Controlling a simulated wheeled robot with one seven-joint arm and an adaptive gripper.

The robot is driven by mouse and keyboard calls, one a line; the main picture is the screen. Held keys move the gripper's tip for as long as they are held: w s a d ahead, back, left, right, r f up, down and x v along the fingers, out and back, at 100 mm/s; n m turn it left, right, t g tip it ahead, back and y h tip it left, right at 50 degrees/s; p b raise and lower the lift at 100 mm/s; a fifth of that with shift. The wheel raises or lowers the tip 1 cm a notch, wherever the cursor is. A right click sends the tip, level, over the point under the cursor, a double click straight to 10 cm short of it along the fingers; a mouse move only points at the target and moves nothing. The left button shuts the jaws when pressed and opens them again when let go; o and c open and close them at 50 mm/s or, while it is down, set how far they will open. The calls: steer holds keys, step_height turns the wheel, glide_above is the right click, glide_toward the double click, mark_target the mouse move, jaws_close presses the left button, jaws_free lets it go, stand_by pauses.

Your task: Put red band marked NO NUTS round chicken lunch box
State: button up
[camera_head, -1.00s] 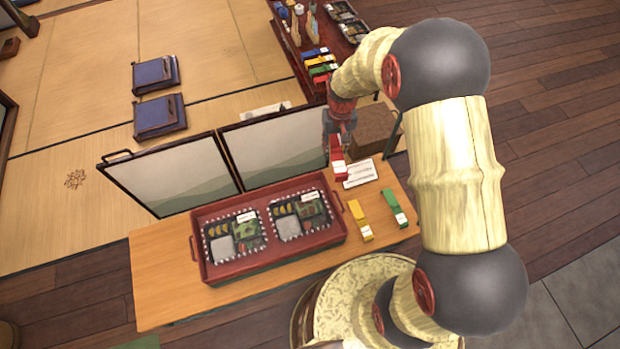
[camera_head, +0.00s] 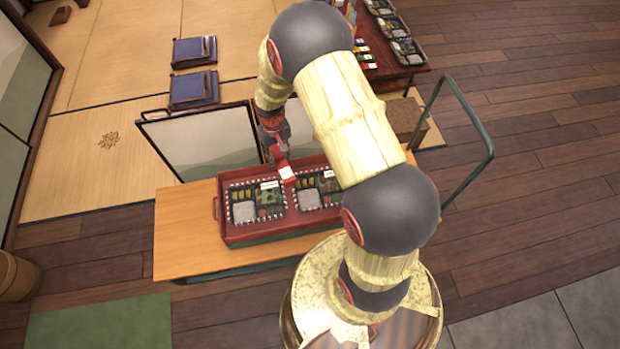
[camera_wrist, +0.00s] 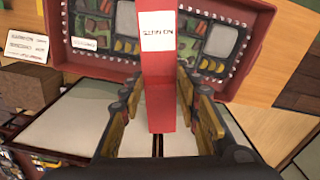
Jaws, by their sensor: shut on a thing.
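My gripper (camera_head: 273,146) is shut on the red band (camera_head: 286,172) and holds it over the back part of the red tray (camera_head: 262,240), roughly between the two lunch boxes. In the wrist view the band (camera_wrist: 157,90) hangs between the fingers, its white label showing upside-down print that looks like NO NUTS. The left lunch box (camera_head: 243,212) and right lunch box (camera_head: 309,199) sit in the tray, each with a white label. The label print is too small to tell which is chicken. My arm partly covers the right box and the tray's right end.
Framed pale panels (camera_head: 195,143) stand right behind the tray. The table (camera_head: 182,235) is bare left of the tray; its right part is hidden by my arm. White cards (camera_wrist: 28,45) show in the wrist view. A green rail (camera_head: 470,115) stands at the right.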

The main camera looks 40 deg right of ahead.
steer(key=s+d+f+m+b, duration=0.1)
steer(key=s+d+f+m, duration=0.1)
steer(key=s+d+f, duration=0.35)
steer(key=s+d+f+m+b, duration=0.1)
steer(key=s+d+f, duration=0.1)
steer(key=d+f, duration=0.5)
steer(key=b, duration=0.5)
glide_above(317, 189)
steer(key=shift+w+f, duration=0.1)
steer(key=shift+f, duration=4)
steer(key=shift+f+b, duration=0.4)
steer(key=shift+f, duration=0.45)
steer(key=o, duration=0.8)
steer(key=shift+o, duration=0.9)
steer(key=o, duration=0.4)
steer(key=shift+c, duration=0.2)
steer(key=shift+o, duration=0.3)
steer(key=shift+r, duration=0.15)
